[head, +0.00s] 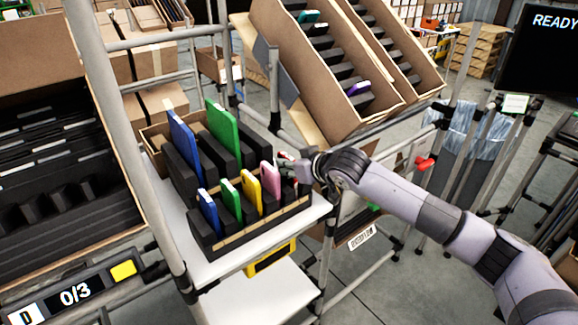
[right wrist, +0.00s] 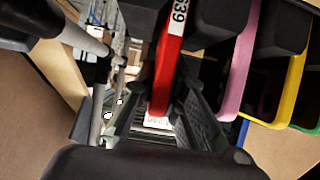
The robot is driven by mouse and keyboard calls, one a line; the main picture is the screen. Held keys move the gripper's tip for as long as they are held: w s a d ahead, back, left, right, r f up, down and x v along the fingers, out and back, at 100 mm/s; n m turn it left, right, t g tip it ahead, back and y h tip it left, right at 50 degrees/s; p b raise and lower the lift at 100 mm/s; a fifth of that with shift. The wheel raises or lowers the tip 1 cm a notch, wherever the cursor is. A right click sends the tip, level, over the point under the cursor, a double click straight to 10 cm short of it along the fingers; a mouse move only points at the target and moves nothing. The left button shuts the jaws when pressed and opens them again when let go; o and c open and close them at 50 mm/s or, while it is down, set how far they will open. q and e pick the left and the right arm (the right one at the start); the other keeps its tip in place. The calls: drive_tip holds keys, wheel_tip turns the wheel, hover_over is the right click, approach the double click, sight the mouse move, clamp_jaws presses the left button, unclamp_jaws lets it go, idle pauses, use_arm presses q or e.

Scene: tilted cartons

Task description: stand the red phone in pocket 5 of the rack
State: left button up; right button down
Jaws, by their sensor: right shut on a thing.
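The red phone (right wrist: 170,50) is upright in the right wrist view, between the finger pads of my right gripper (right wrist: 158,118). Its far part, with a white label, lies between two black rack dividers; I cannot tell whether it rests on the pocket floor. In the head view, my right gripper (head: 291,165) is at the right end of the rack's front row and mostly hides the phone. The black rack (head: 264,222) holds blue (head: 209,212), green (head: 231,200), yellow (head: 251,190) and pink (head: 271,181) phones in that row. My left gripper is out of view.
Behind the front row stand a taller blue item (head: 184,145) and a green one (head: 223,135). The rack sits on a white shelf (head: 200,268) between grey cart posts. Tilted cartons (head: 300,60) rise behind; another carton (head: 40,70) is at left.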

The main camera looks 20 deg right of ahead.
drive_tip(key=shift+f+b, duration=0.3)
drive_tip(key=shift+b, duration=0.35)
idle(1.0)
idle(0.4)
drive_tip(key=c, duration=1.5)
unclamp_jaws()
drive_tip(key=shift+c, duration=0.2)
drive_tip(key=v, duration=1.2)
